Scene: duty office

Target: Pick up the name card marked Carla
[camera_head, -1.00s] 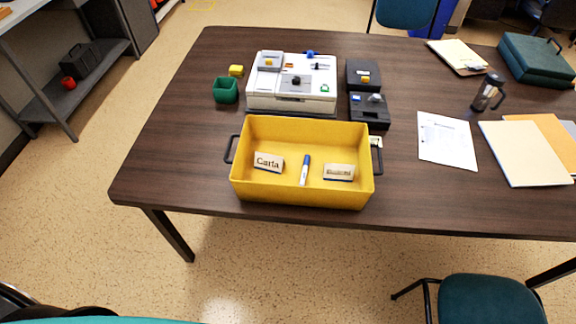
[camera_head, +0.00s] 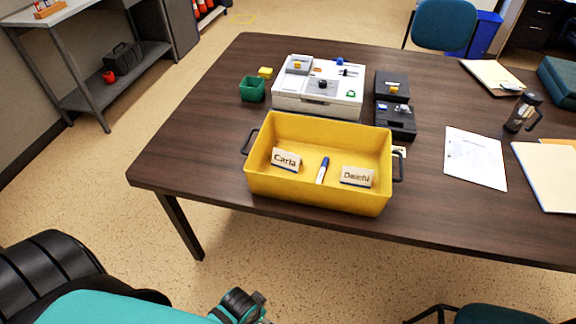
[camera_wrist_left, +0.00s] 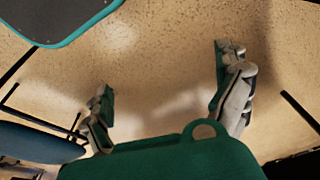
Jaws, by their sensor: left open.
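A second card, marked Daichi (camera_head: 357,177), stands in the right part of the bin. A blue-and-white marker (camera_head: 322,171) is between them. My left arm comes in at the lower left of the head view, low and apart from the table. In the left wrist view my left gripper (camera_wrist_left: 163,70) is open, its fingers wide apart over bare floor with nothing between them. My right gripper is not in view.
A paper sheet (camera_head: 474,157) and a dark jug (camera_head: 522,112) are to the right. The dark table's (camera_head: 190,140) left end is clear.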

